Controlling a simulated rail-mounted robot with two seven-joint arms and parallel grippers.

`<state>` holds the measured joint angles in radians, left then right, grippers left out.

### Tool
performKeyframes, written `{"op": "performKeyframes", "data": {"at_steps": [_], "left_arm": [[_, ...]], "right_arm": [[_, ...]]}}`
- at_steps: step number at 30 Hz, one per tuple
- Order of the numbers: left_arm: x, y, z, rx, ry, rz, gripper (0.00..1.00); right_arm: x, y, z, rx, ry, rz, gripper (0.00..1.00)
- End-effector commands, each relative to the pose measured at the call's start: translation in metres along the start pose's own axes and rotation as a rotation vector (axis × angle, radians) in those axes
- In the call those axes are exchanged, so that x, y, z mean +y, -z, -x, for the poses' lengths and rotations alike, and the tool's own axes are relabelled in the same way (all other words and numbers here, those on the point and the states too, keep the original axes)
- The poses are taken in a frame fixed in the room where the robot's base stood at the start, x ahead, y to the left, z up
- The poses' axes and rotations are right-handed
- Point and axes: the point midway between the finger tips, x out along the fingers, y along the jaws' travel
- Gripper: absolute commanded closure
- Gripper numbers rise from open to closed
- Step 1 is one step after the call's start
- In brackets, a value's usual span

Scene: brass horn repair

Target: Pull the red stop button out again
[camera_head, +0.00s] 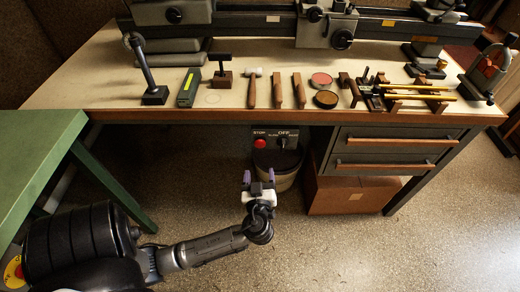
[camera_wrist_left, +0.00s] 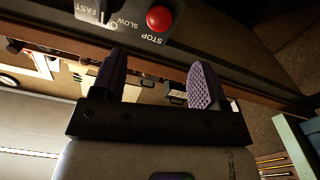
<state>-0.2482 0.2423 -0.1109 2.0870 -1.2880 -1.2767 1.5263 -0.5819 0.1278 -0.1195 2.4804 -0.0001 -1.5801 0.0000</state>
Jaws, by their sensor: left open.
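The red stop button (camera_head: 260,142) sits on a dark control panel (camera_head: 272,134) under the workbench's front edge, below the word STOP. In the left wrist view the red button (camera_wrist_left: 159,18) shows at the top, with the panel lettering upside down. I cannot tell how far it stands out. My left gripper (camera_head: 259,178) is below and in front of the panel in the head view. Its two purple-padded fingers (camera_wrist_left: 157,64) are apart, with nothing between them and apart from the button. My right gripper is not in view.
A selector switch (camera_head: 283,142) is right of the button. A bin (camera_head: 284,182) stands under the panel, behind my gripper. A cardboard box (camera_head: 350,195) and drawers (camera_head: 390,150) are to the right. A green table (camera_head: 35,150) is at left. The floor in front is clear.

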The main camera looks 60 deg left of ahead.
Motion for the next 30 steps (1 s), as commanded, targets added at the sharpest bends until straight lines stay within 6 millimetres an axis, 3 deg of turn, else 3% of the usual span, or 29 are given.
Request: {"op": "performKeyframes", "data": {"at_steps": [9, 15, 21, 30], "left_arm": [[0.000, -0.001, -0.061, 0.004, 0.000, -0.002, 0.33], [0.000, -0.001, -0.089, 0.003, 0.000, -0.004, 0.33], [0.000, -0.001, -0.104, 0.001, 0.000, -0.003, 0.33], [0.000, 0.000, -0.109, -0.001, 0.001, -0.002, 0.33]], "right_arm": [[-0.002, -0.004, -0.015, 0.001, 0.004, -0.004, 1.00], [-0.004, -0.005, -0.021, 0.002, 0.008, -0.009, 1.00], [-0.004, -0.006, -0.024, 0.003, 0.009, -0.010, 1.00], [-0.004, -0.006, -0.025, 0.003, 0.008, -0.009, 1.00]]}}
